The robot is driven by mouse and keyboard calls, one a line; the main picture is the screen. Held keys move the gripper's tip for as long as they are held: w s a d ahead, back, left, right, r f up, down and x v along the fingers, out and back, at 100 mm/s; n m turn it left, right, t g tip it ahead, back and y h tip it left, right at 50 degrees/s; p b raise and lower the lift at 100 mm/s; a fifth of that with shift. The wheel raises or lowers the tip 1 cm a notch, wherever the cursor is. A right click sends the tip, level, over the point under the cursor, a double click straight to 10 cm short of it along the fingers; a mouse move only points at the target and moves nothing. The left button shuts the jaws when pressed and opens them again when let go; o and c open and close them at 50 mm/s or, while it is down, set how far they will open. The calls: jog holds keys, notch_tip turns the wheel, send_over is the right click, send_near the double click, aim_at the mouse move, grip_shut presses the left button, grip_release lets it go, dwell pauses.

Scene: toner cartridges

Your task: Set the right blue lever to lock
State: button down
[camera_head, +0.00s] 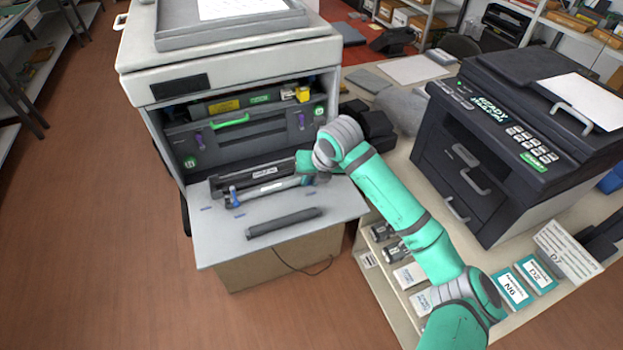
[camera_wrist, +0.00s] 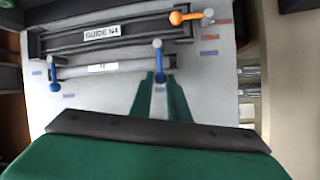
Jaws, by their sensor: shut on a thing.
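The right blue lever (camera_wrist: 158,60) is on the front bar of the guide unit marked GUIDE N4 in the wrist view. It points from its pale pivot toward the near side. My gripper (camera_wrist: 160,78) is shut on its near end, with a green finger on each side. The left blue lever (camera_wrist: 53,74) points the same way, apart from my gripper; it also shows in the head view (camera_head: 233,196). In the head view my gripper (camera_head: 306,178) is at the right end of the guide unit, and the right lever is mostly hidden there.
An orange lever (camera_wrist: 187,17) sits at the guide unit's far right corner, near coloured marks. A dark roller (camera_head: 283,222) lies at the front of the pale shelf (camera_head: 225,250). The open printer (camera_head: 240,60) stands behind, and a black printer (camera_head: 510,140) stands to the right.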

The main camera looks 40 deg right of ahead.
jog(key=c, duration=1.7)
grip_release()
jog(key=shift+o, duration=0.2)
jog(key=shift+r, duration=0.15)
jog(key=v, duration=1)
jog(key=shift+s+r, duration=0.2)
jog(key=shift+r, duration=0.05)
